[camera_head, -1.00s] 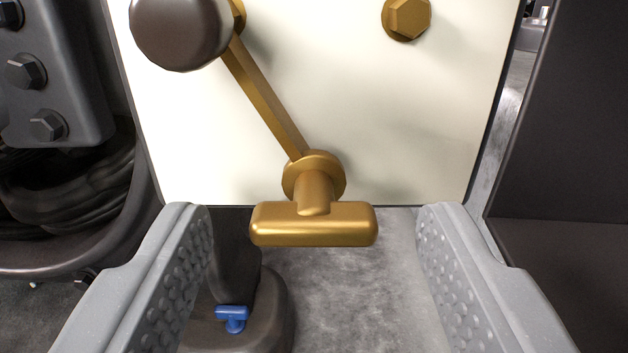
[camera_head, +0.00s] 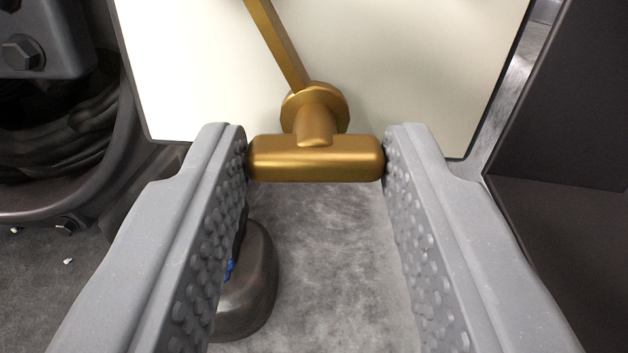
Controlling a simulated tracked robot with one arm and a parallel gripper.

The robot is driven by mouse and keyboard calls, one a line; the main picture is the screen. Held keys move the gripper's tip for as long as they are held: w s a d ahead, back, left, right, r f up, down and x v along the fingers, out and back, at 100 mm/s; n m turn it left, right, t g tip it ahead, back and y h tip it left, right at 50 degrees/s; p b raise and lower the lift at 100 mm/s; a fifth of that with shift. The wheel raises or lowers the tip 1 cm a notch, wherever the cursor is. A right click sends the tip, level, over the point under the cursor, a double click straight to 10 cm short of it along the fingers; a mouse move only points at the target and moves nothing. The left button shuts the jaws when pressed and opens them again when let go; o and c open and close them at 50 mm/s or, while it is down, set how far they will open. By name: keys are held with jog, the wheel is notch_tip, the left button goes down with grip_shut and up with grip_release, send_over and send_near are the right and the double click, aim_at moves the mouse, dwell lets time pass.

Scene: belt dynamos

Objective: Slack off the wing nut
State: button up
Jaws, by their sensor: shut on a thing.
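The brass wing nut (camera_head: 315,160) has a rounded horizontal bar on a short stem, in front of a round brass collar at the lower edge of a cream panel. My gripper (camera_head: 316,158) has its two grey studded fingers on either side of the bar. The fingertips touch the bar's left and right ends, so the gripper is shut on it across its length. The bar lies level in the picture.
A brass arm (camera_head: 278,45) slants up and left from the collar across the cream panel (camera_head: 420,70). A dark rounded base (camera_head: 250,285) stands below, behind the left finger, with a bit of blue beside it. Dark housings flank both sides. Grey floor shows between the fingers.

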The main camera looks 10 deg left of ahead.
jog(key=n, duration=0.5)
jog(key=shift+f+n, duration=0.15)
jog(key=shift+n, duration=0.25)
jog(key=n, duration=0.5)
jog(key=shift+n+b, duration=0.3)
jog(key=shift+n, duration=0.1)
jog(key=shift+s, duration=0.1)
jog(key=o, duration=1)
jog(key=p+v, duration=0.4)
jog(key=v, duration=0.9)
jog(key=shift+s+d+p, duration=0.15)
jog(key=shift+s+p, duration=0.15)
